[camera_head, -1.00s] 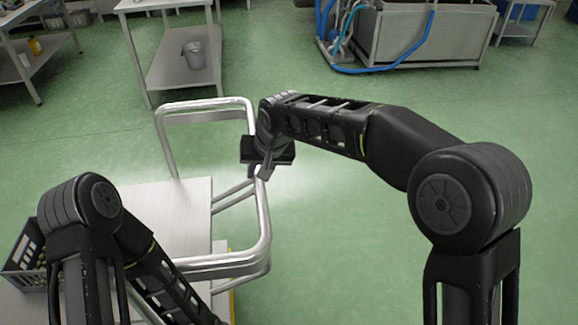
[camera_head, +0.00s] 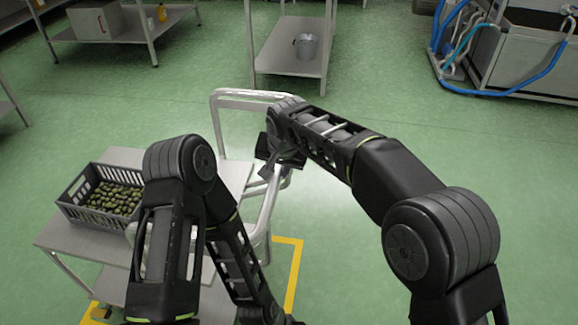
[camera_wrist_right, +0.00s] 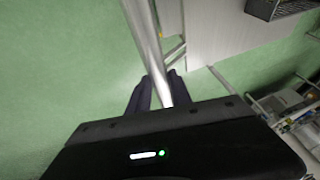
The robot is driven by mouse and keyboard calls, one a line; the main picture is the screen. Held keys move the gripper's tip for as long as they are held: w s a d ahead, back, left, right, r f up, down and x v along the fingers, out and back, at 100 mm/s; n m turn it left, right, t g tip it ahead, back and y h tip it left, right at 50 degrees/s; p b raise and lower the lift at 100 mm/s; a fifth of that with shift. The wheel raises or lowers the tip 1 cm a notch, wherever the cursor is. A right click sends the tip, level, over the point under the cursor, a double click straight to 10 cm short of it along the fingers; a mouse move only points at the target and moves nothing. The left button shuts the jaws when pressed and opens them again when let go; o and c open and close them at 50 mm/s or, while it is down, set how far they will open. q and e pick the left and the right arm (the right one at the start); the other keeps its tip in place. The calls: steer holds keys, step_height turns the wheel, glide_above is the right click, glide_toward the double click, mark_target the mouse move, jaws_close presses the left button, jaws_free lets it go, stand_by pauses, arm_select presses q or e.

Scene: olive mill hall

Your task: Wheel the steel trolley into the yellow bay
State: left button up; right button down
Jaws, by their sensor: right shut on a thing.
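The steel trolley (camera_head: 110,238) stands at the lower left of the head view, its flat deck carrying a crate. Its bent tube handle (camera_head: 250,97) rises on the right side. My right gripper (camera_head: 268,168) is shut on the handle's tube. The right wrist view shows the tube (camera_wrist_right: 147,45) running between the two fingers (camera_wrist_right: 158,92). The yellow bay line (camera_head: 295,272) shows on the floor right of the trolley, with a bit more at the lower left. My left arm hides part of the deck and bay; its gripper is not visible.
A dark crate of olives (camera_head: 72,212) sits on the trolley deck. A steel table (camera_head: 290,45) with a grey bucket (camera_head: 306,46) stands beyond. Another table (camera_head: 125,30) is at the back left, a machine with blue hoses (camera_head: 520,50) at the back right. The green floor right of the trolley is clear.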

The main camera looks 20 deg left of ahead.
steer(key=shift+a, duration=0.1)
steer(key=c, duration=1.2)
jaws_free()
steer(key=shift+o, duration=0.2)
steer(key=b+v, duration=0.1)
steer(key=v, duration=0.6)
steer(key=shift+s+r, duration=0.15)
steer(key=shift+r, duration=0.2)
